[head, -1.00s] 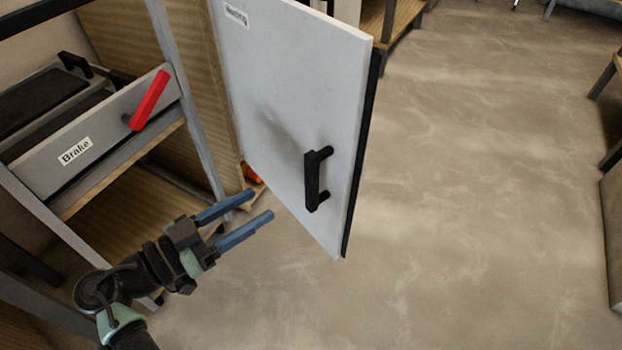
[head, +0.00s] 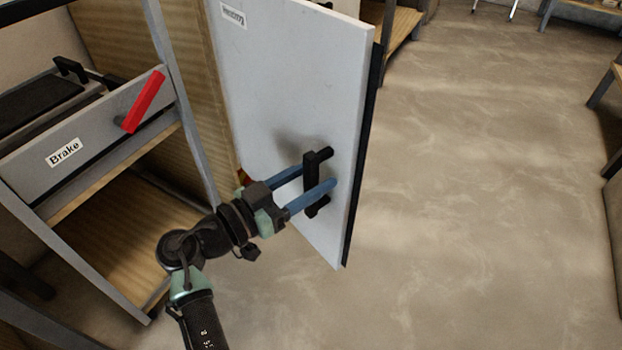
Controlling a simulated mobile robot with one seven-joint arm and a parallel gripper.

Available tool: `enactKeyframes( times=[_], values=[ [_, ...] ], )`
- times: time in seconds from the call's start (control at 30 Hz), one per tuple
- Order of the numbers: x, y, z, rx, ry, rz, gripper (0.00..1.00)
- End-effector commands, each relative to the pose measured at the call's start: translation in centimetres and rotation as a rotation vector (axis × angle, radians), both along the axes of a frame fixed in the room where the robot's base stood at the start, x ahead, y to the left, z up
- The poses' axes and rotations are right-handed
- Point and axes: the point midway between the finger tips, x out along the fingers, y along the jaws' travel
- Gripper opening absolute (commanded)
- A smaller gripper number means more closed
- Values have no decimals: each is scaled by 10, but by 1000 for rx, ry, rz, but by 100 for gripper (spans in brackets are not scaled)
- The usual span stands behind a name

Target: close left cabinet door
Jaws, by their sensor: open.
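A light grey cabinet door (head: 270,90) stands swung open in the middle of the head view, with a small label at its top left. A black vertical bar handle (head: 312,188) sits near its right edge. My gripper (head: 318,178) is open, its two blue fingers reaching to the handle, one on each side of the bar. The near finger passes in front of the handle's lower part; the far finger is partly behind the bar. I cannot tell whether the fingers touch the handle or door. The inside of the cabinet behind the door is hidden.
On the left stands a frame with a grey drawer labelled Brake (head: 85,140) and a red handle (head: 143,102). A wooden shelf (head: 105,235) lies below it. Open concrete floor (head: 470,200) spreads to the right. Tables stand at the far right edge.

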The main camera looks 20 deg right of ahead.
Motion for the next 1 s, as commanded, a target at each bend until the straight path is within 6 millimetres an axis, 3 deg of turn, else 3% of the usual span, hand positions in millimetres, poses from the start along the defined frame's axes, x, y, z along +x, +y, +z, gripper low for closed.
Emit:
enactKeyframes(
  times=[0.23,0.57,1.0],
  values=[
    [0,-1,0,0,-1,0,55],
    [0,-1,0,0,0,0,0],
    [0,-1,0,0,0,0,0]
  ],
)
